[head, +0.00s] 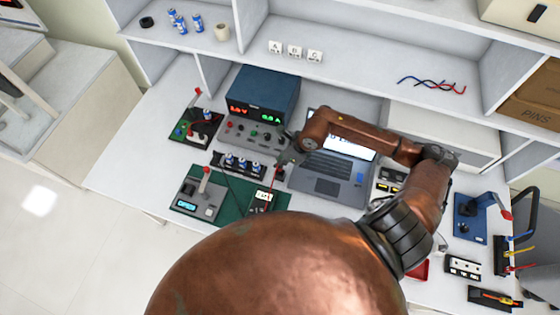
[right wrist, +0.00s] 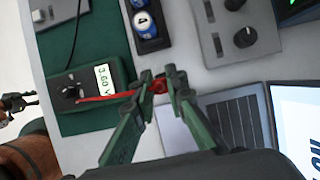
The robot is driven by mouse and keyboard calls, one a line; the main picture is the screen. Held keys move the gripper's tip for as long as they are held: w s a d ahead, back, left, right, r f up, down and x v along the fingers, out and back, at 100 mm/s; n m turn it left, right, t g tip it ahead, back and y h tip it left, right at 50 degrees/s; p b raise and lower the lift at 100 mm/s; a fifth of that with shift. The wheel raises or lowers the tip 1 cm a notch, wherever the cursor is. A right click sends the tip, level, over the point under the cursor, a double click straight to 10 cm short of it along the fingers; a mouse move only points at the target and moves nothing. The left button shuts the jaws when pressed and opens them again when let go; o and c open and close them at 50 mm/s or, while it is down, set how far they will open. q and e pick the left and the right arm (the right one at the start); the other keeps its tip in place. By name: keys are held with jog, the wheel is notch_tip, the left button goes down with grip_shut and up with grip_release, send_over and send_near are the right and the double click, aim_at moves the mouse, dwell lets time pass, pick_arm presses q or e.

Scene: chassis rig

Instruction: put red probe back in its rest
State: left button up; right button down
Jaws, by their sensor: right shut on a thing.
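The red probe (right wrist: 160,86) is in the right wrist view, held between the fingertips of my right gripper (right wrist: 164,78). A red lead (right wrist: 108,97) runs left from it to a green meter (right wrist: 66,92) reading 3.60 V. In the head view, my right gripper (head: 287,157) reaches over the bench between the power supply and the laptop, with the red lead hanging below it beside the meter (head: 263,198). I cannot pick out the probe's rest. A dark and copper piece at the left edge of the wrist view may be my left gripper; its jaws are unclear.
A black holder (head: 217,162) with several blue cells stands beside the meter. The blue power supply (head: 264,93) is behind it, the laptop (head: 318,188) to the right. A grey tester (head: 187,204) stands on the green mat (head: 232,208). My copper arm hides the front bench.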

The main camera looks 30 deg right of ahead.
jog(key=shift+f+b, duration=1.8)
jog(key=shift+f, duration=0.55)
jog(key=c, duration=1.8)
grip_release()
jog(key=shift+c, duration=0.2)
jog(key=shift+r, duration=0.1)
jog(key=shift+d+r, duration=0.1)
jog(key=shift+r, duration=0.05)
jog(key=v, duration=1.1)
jog(key=shift+s+r, duration=0.2)
jog(key=shift+r, duration=0.05)
